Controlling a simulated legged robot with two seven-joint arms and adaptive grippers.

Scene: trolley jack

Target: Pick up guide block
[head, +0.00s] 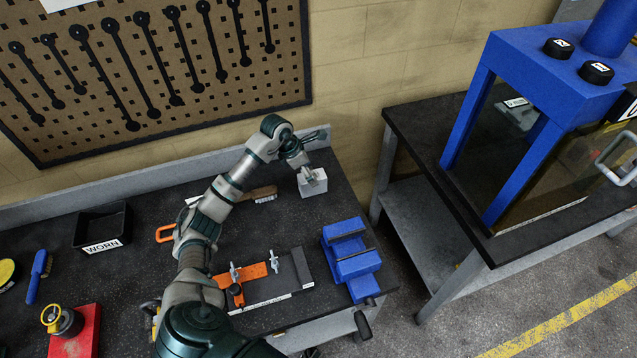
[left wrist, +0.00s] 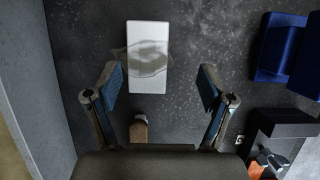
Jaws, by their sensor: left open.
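A pale white block (head: 313,188), which I take to be the guide block, stands on the dark bench top near the wall. In the left wrist view the block (left wrist: 148,88) is a white rectangle with a grey smudge-like mark across its middle. My left gripper (head: 313,176) is above the block and overlaps part of it in the head view. In the left wrist view the gripper (left wrist: 160,76) is open, its fingers apart on either side of the block's near end, with dark bench showing in both gaps. My right gripper is not in view.
A wooden-handled brush (head: 262,193) lies left of the block. A blue vise (head: 350,256) and an orange-and-dark clamp fixture (head: 257,275) are nearer the front. A black bin (head: 102,229) labelled WORN sits left. A blue press (head: 560,65) stands on another table.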

